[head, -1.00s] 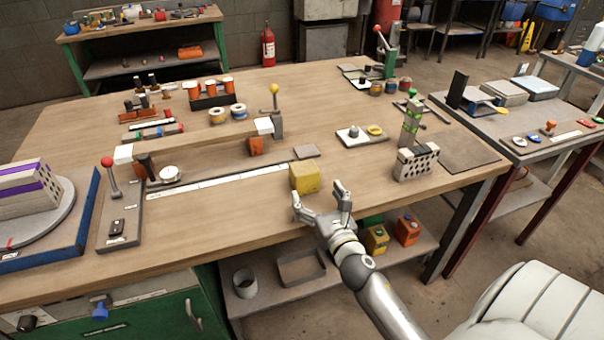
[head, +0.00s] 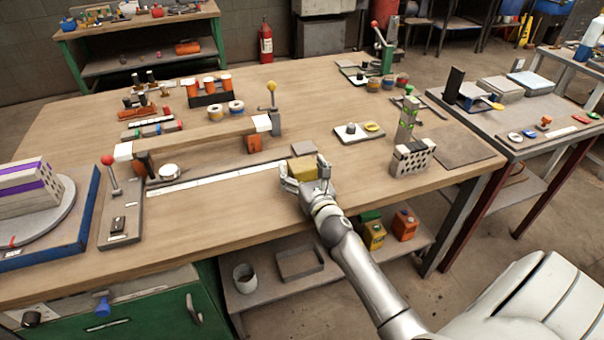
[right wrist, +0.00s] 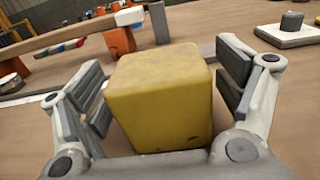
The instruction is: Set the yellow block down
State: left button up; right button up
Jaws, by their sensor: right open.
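The yellow block (head: 303,165) stands on the wooden workbench (head: 232,215), just in front of a small grey square pad (head: 304,148). My right gripper (head: 305,168) is open around the block, and its hand hides the block's lower front in the head view. In the right wrist view the block (right wrist: 160,97) sits between the two spread fingers, with a gap on each side. My left gripper is not in view.
A long wooden bar (head: 195,137) on supports lies behind left, near a red-knobbed lever (head: 108,161). A perforated block (head: 412,158) and a white plate (head: 358,133) stand to the right. The bench's front middle is clear.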

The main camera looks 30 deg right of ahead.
jog(key=c, duration=1.2)
jog(key=shift+c, duration=0.2)
